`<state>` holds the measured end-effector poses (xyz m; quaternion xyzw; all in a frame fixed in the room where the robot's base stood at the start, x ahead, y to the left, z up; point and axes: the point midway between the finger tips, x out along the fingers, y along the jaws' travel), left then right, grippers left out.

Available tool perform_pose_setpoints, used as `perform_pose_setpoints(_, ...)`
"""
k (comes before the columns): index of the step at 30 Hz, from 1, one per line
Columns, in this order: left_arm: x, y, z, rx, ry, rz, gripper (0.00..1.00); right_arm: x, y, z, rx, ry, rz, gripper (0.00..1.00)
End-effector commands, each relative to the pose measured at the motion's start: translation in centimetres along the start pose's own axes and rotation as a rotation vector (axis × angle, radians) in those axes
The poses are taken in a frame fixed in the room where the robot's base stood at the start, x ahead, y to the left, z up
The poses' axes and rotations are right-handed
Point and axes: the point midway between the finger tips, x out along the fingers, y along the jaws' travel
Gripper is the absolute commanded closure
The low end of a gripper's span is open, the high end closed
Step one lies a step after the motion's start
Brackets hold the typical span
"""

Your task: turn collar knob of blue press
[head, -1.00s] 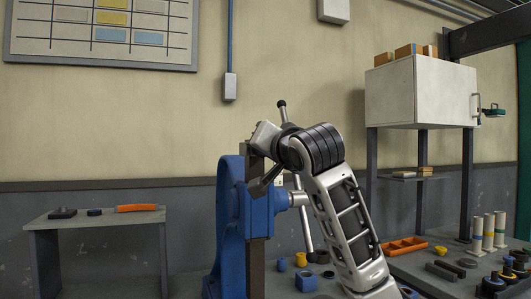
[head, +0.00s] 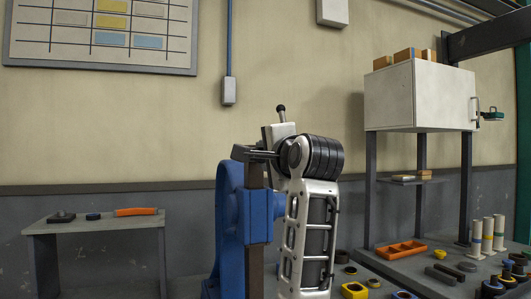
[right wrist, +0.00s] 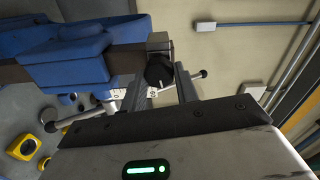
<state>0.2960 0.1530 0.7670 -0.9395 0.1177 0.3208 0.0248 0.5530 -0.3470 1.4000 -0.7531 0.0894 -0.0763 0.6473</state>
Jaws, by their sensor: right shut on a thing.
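The blue press (head: 229,215) stands in the centre of the head view, with a dark upright ram (head: 256,272) in a blue guide. My right arm covers its right side. My right gripper (head: 245,153) is at the top of the ram, its fingers pointing left. In the right wrist view, a black round collar knob (right wrist: 159,71) with a pale mark sits at the end of the ram, between the fingers of my right gripper (right wrist: 160,80). The fingers are shut on it. The knob is hidden in the head view. My left gripper is out of view.
The press lever's ball end (head: 281,108) rises behind my right wrist. A small side table (head: 95,226) stands at the left. A right-hand bench holds an orange tray (head: 401,250) and several small parts, below a white cabinet (head: 415,95). A yellow block (right wrist: 24,144) lies below the press.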

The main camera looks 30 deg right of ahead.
Motion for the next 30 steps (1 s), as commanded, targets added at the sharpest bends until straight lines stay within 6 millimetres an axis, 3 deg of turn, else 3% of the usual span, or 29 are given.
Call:
perform_pose_setpoints(10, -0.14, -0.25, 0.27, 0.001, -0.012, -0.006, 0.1, 0.0, 0.12, -0.08, 0.143, 0.002, 0.003, 0.93)
perform_pose_setpoints(26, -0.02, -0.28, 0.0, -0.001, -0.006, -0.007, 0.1, -0.01, 0.16, -0.08, 0.171, 0.002, 0.002, 0.93)
perform_pose_setpoints(27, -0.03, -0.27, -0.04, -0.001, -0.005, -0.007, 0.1, -0.01, 0.16, -0.08, 0.171, 0.002, 0.002, 0.67)
perform_pose_setpoints(29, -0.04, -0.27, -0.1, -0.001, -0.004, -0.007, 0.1, -0.01, 0.16, -0.07, 0.17, 0.002, 0.002, 0.5)
perform_pose_setpoints(30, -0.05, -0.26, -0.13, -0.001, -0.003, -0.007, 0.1, -0.01, 0.15, -0.06, 0.169, 0.002, 0.002, 0.48)
